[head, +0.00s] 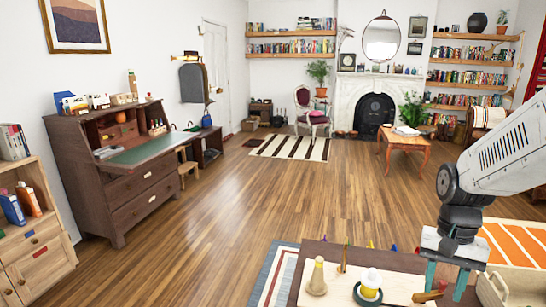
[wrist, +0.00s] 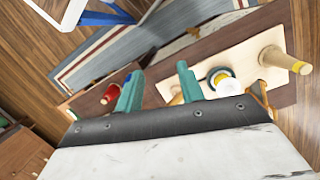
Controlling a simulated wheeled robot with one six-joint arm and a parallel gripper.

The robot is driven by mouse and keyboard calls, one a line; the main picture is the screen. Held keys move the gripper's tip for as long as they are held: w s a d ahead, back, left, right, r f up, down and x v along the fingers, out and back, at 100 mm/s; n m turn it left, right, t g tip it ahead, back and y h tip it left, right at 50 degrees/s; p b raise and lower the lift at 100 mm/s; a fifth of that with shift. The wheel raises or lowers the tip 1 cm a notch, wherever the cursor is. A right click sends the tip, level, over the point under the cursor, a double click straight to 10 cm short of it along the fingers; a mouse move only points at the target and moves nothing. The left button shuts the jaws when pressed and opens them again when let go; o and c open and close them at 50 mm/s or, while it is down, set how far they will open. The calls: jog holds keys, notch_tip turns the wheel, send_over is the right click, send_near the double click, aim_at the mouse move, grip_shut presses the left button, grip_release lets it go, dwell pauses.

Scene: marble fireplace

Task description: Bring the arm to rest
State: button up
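My gripper (wrist: 158,92) shows in the wrist view with its two teal fingers spread apart and nothing between them. In the head view my gripper (head: 447,280) hangs at the lower right, above the right part of a low dark table (head: 320,248). A pale board (head: 398,288) lies on the table. On it stand a cream bottle-like piece (head: 317,276) and a white-and-yellow piece on a dark green base (head: 370,284). Both also show in the wrist view, the bottle-like piece (wrist: 285,60) and the white-and-yellow piece (wrist: 225,82). My fingers look apart from them.
A wooden crate (head: 490,290) stands at the right of the table. A red round item (wrist: 110,93) lies near the fingers in the wrist view. A brown desk (head: 120,165) is at the left. The wooden floor (head: 260,195) in the middle is clear.

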jog(key=s+a+r+n+t, duration=0.1)
jog(key=s+a+r+n, duration=0.2)
jog(key=s, duration=0.4)
jog(key=s+a+r+n+t, duration=0.2)
jog(key=s+a+r+n, duration=0.1)
jog(key=s+a+r, duration=0.2)
notch_tip(320, 180, up, 3)
jog(key=shift+s+a+f+n+t+h, duration=0.15)
jog(key=shift+s+a+n+t+h, duration=0.2)
jog(key=shift+s, duration=0.5)
